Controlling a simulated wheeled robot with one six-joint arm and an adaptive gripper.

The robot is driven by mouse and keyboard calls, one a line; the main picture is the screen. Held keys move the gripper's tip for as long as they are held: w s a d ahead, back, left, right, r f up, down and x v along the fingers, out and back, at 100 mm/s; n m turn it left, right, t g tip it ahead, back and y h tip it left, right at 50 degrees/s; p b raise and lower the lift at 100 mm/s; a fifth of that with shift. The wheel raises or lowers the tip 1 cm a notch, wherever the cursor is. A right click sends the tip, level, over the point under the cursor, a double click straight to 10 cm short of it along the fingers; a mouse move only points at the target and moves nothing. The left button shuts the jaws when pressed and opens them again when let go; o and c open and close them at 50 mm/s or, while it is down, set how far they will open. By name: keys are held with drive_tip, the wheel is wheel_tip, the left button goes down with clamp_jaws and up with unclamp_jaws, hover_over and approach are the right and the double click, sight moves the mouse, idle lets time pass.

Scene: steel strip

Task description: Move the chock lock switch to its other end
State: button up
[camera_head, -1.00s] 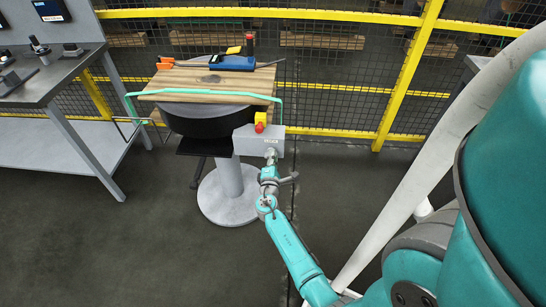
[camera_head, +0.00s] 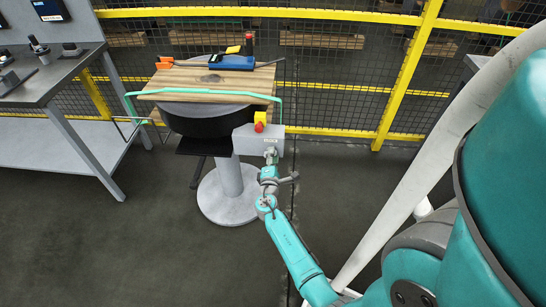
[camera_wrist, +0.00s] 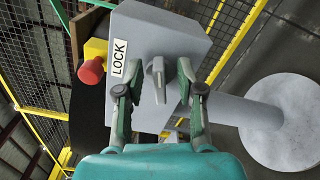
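The chock lock switch (camera_wrist: 159,80) is a small grey lever on the face of a grey box (camera_wrist: 190,35). A white label reading LOCK (camera_wrist: 119,57) is on the box to the left of the lever. In the wrist view my gripper (camera_wrist: 153,88) is open, with one finger on each side of the lever. A gap shows between the lever and each finger; whether the tips touch the box face I cannot tell. In the head view my gripper (camera_head: 271,156) is at the front of the box (camera_head: 245,141) and hides the lever.
A red button on a yellow housing (camera_wrist: 91,70) sits beside the box. Above the box is a wooden board (camera_head: 200,83) with a blue tool (camera_head: 232,62) on it. A round-based pedestal (camera_head: 229,180) stands below. A workbench (camera_head: 60,75) is at left; yellow mesh fencing (camera_head: 400,80) is behind.

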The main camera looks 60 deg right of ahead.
drive_tip(key=v, duration=1.2)
drive_tip(key=shift+f, duration=0.1)
drive_tip(key=s+a+f+m+t+y, duration=0.1)
drive_tip(key=s+a+f+t+y, duration=0.1)
drive_tip(key=s+a+y, duration=0.35)
drive_tip(key=s+a+f+t+y, duration=0.1)
drive_tip(key=s+a+y, duration=0.15)
drive_tip(key=a, duration=0.65)
drive_tip(key=s+a+f+m+t+y, duration=0.1)
drive_tip(key=s+a+f+t+y, duration=0.2)
drive_tip(key=a, duration=0.5)
drive_tip(key=s+a+r+m+y, duration=0.2)
drive_tip(key=s+a+r, duration=0.1)
drive_tip(key=r, duration=0.4)
drive_tip(key=s+a+r+m+t+y, duration=0.1)
drive_tip(key=s+a+r+m, duration=0.1)
drive_tip(key=s+a+r, duration=0.2)
drive_tip(key=s+a+r+m+t+y, duration=0.1)
drive_tip(key=s+a+r, duration=0.3)
drive_tip(key=r, duration=0.5)
drive_tip(key=s+m+y, duration=0.1)
drive_tip(key=s, duration=0.1)
drive_tip(key=shift+s+r+y, duration=0.3)
drive_tip(key=shift+s+r, duration=0.05)
drive_tip(key=shift+r, duration=0.05)
